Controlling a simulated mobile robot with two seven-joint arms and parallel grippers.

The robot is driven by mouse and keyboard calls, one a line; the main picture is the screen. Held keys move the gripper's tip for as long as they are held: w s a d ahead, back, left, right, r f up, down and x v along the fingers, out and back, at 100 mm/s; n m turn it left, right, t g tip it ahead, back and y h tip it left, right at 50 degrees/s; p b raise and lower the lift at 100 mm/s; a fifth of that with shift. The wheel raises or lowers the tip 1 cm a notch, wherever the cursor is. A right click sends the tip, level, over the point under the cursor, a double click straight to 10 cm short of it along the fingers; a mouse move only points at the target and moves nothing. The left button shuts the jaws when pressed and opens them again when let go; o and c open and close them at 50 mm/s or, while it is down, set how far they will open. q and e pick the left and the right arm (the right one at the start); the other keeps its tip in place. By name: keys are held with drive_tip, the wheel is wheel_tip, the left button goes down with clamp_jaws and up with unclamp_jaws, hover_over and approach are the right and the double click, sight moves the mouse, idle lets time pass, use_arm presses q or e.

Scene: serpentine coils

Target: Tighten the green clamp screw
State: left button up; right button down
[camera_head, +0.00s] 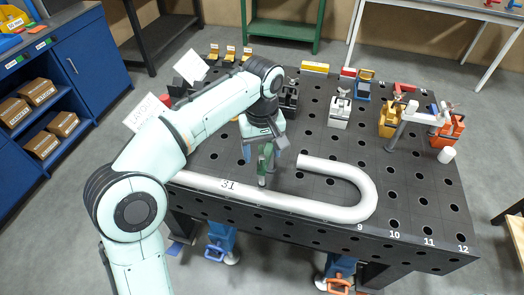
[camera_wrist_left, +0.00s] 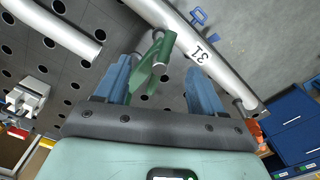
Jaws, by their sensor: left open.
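The green clamp (camera_head: 264,168) stands on the dark perforated table beside the bent grey tube (camera_head: 349,212) marked 31. In the left wrist view the clamp (camera_wrist_left: 153,66) shows as a green body with a small pale round end, near the tube (camera_wrist_left: 196,50). My left gripper (camera_head: 264,149) is open over the clamp. I cannot tell the clamp's screw apart clearly, nor whether the clamp touches the tube. My right gripper is not in view.
A white clamp (camera_head: 340,109), a yellow clamp (camera_head: 389,119) and an orange clamp (camera_head: 447,131) stand at the back right, near a grey tube piece (camera_head: 425,118). A blue cabinet (camera_head: 85,60) stands at the left. The table's right front is mostly clear.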

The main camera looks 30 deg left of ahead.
sight(263, 157)
use_arm(q)
wheel_tip(263, 157, up, 12)
drive_tip(key=p, duration=0.4)
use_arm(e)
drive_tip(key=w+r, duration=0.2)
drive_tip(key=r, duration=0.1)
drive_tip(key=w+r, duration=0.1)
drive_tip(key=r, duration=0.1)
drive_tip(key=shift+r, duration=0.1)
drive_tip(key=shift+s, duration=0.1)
